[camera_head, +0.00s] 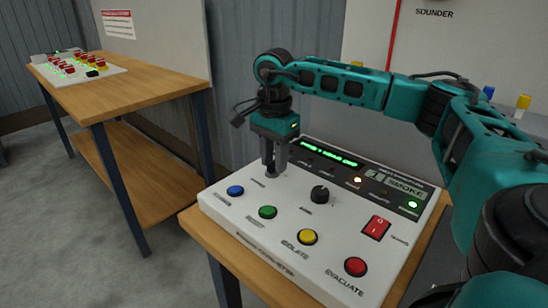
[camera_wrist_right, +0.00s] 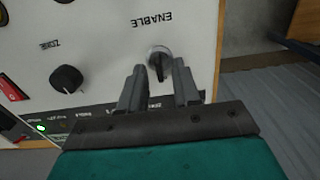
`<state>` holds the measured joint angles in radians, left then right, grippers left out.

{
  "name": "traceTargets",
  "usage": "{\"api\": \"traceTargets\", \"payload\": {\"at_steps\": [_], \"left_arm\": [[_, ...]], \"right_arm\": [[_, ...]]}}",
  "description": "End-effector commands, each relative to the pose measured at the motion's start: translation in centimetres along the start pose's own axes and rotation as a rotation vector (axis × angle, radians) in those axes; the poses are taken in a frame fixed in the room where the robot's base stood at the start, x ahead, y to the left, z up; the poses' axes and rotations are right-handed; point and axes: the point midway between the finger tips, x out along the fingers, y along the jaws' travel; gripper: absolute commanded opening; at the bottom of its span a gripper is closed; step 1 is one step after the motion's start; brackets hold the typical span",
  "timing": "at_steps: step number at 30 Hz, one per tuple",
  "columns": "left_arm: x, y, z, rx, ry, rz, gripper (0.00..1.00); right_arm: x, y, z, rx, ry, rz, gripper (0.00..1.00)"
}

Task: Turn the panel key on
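The white control panel (camera_head: 245,212) lies on a wooden bench, with a lit green display (camera_head: 330,152). Its key switch (camera_wrist_right: 159,57), a round silver lock with a dark key, sits beside the word ENABLE in the right wrist view. In the head view the key is mostly hidden by my right gripper. My right gripper (camera_head: 274,172) points down at the panel's back left. In the right wrist view its fingers (camera_wrist_right: 158,77) are apart, with the key in line with the gap; I cannot tell whether they touch it. My left gripper is not in view.
Blue (camera_head: 235,191), green (camera_head: 268,212), yellow (camera_head: 307,237) and red (camera_head: 356,267) buttons line the panel's front. A black zone knob (camera_head: 319,194) and a red rocker switch (camera_head: 376,228) sit behind them. Another wooden table (camera_head: 140,88) stands at the left, with clear floor before it.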

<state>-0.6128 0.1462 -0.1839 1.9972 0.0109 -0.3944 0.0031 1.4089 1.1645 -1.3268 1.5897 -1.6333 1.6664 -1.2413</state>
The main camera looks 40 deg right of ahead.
Motion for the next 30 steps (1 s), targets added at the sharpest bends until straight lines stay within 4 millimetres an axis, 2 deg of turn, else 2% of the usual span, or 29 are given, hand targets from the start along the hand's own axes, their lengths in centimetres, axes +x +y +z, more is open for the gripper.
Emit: {"api": "traceTargets", "payload": {"at_steps": [6, 16, 30], "left_arm": [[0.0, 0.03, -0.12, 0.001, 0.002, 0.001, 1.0], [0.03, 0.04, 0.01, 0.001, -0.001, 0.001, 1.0], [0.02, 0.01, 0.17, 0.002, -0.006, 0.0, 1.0]], "right_arm": [[0.03, 0.01, -0.01, 0.0, 0.0, 0.0, 0.32], [0.0, 0.0, 0.0, 0.0, 0.0, 0.001, 0.0], [-0.03, 0.03, 0.01, 0.015, 0.0, 0.002, 0.0]]}}
